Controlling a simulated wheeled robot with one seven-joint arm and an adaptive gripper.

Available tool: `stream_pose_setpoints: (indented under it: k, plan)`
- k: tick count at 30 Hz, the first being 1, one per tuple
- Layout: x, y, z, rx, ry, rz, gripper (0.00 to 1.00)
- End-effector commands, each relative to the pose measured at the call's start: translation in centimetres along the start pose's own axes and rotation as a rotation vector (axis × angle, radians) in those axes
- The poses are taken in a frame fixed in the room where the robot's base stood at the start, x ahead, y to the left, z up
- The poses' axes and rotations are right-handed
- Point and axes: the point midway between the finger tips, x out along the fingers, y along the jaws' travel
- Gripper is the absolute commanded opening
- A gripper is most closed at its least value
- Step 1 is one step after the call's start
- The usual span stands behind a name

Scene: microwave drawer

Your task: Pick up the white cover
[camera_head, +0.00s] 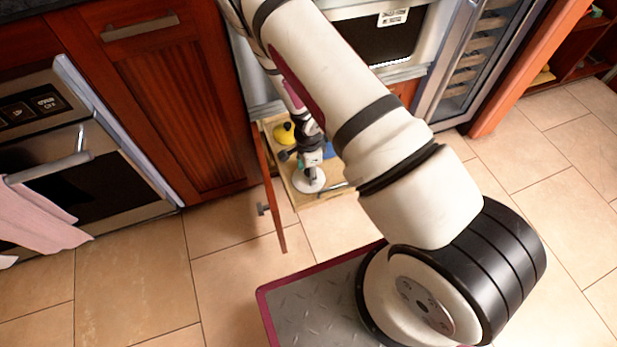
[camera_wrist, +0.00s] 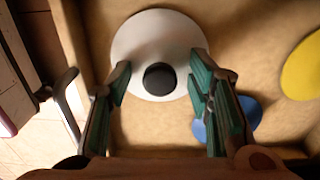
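The white cover (camera_wrist: 130,40) is a round white disc with a black knob (camera_wrist: 160,79) in the wrist view. It lies in an open wooden drawer (camera_wrist: 245,30). In the head view the white cover (camera_head: 309,184) shows near the drawer's front, below my gripper (camera_head: 307,165). My gripper (camera_wrist: 161,75) is open in the wrist view, with its green-padded fingers on either side of the knob. The fingers overlap the disc's edges in the picture. Nothing is held between them, and I cannot tell whether they touch the cover.
A yellow round item (camera_wrist: 305,70) lies right of the cover in the wrist view. A blue round item (camera_wrist: 243,108) lies partly behind the right finger. The drawer front has a metal handle (camera_head: 262,209). A microwave (camera_head: 385,40) is above, an oven (camera_head: 75,160) left.

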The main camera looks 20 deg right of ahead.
Motion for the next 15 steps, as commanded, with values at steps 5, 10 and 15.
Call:
stream_pose_setpoints:
  k: [5, 10, 15]
  plan:
    - [-0.01, 0.01, 0.0, 0.0, 0.0, 0.0, 0.04]
    - [-0.01, 0.01, 0.0, 0.0, 0.0, 0.0, 0.03]
    - [-0.14, 0.01, 0.01, 0.0, 0.0, 0.0, 0.03]
